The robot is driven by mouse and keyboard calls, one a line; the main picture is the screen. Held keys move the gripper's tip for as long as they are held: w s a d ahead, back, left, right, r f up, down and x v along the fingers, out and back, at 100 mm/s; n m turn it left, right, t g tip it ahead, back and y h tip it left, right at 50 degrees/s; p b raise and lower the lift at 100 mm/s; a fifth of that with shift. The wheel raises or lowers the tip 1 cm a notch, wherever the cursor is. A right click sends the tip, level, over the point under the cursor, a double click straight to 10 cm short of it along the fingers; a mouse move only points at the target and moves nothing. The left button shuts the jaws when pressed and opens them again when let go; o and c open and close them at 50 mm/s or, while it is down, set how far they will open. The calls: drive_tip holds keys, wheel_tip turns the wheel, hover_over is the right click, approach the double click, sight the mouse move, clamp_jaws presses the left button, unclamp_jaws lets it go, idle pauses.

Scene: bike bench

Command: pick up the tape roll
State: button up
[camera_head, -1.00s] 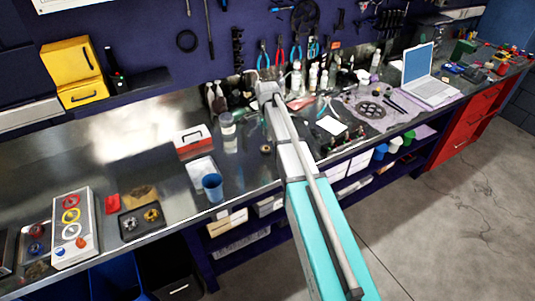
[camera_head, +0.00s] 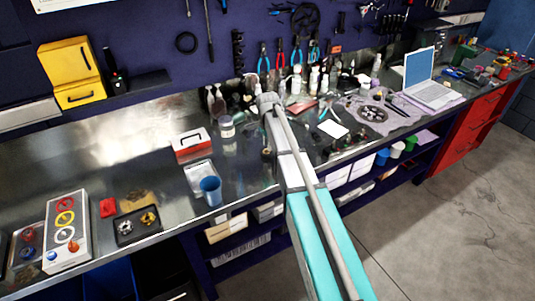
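A small dark brown round thing (camera_head: 266,154), possibly the tape roll, sits on the metal bench just left of my arm. It is partly covered by the arm and too small to identify surely. My turquoise and grey arm reaches from the bottom right up over the bench. My gripper cannot be made out; it seems hidden behind the arm's far end, so its distance from the roll does not show.
A blue cup (camera_head: 210,190) stands near the front edge, beside a white tray (camera_head: 198,177) and a red-and-white box (camera_head: 191,145). Bottles (camera_head: 314,78) and a laptop (camera_head: 430,80) are at the back and right. Bare bench lies left of the red-and-white box.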

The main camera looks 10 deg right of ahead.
drive_tip(key=shift+f, duration=0.15)
wheel_tip(320, 180, down, 5)
drive_tip(key=b, duration=0.5)
drive_tip(key=shift+w+d, duration=0.1)
drive_tip(key=shift+d, duration=0.05)
idle(0.4)
clamp_jaws()
